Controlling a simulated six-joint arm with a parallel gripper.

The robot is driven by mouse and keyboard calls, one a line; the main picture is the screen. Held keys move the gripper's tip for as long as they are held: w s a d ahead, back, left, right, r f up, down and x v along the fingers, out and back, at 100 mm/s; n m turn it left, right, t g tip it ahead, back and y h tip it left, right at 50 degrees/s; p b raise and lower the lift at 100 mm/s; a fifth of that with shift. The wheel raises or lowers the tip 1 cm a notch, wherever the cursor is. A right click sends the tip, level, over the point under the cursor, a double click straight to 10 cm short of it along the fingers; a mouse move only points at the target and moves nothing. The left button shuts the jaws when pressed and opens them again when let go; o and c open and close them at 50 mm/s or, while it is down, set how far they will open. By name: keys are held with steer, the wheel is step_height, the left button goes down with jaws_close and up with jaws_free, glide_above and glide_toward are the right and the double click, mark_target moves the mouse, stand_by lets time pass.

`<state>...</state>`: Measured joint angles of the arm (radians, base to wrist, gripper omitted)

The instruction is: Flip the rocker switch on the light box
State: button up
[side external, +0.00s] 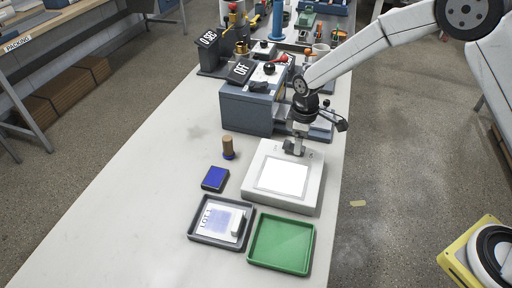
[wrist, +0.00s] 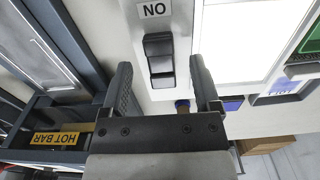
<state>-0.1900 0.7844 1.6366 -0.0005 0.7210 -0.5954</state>
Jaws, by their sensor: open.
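The light box (side external: 252,188) is a pale box on the bench with a bright white panel (side external: 283,178); the panel also shows in the wrist view (wrist: 240,42). Its black rocker switch (wrist: 159,58) sits on a pale strip beside the panel, with a label (wrist: 154,10) that reads "NO" in this picture. My gripper (wrist: 160,64) is open and empty, with one finger on each side of the switch in the picture.
A blue-grey machine (side external: 245,108) with an "OFF" sign stands close behind the box. A grey tray (side external: 192,232) with a printed sheet and a green tray (side external: 281,243) lie in front. A blue pad (side external: 215,178) and a wooden-handled stamp (side external: 228,146) are left. The left bench is clear.

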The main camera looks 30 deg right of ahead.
steer(key=shift+f, duration=1.15)
jaws_close()
steer(key=shift+w+a+r+g+h, duration=0.1)
steer(key=shift+w+a+g+h, duration=0.1)
steer(key=shift+g+h, duration=0.65)
steer(key=shift+w+a+r+g+h, duration=0.1)
steer(key=shift+w+a+g+h, duration=0.1)
steer(key=shift+g+h, duration=0.65)
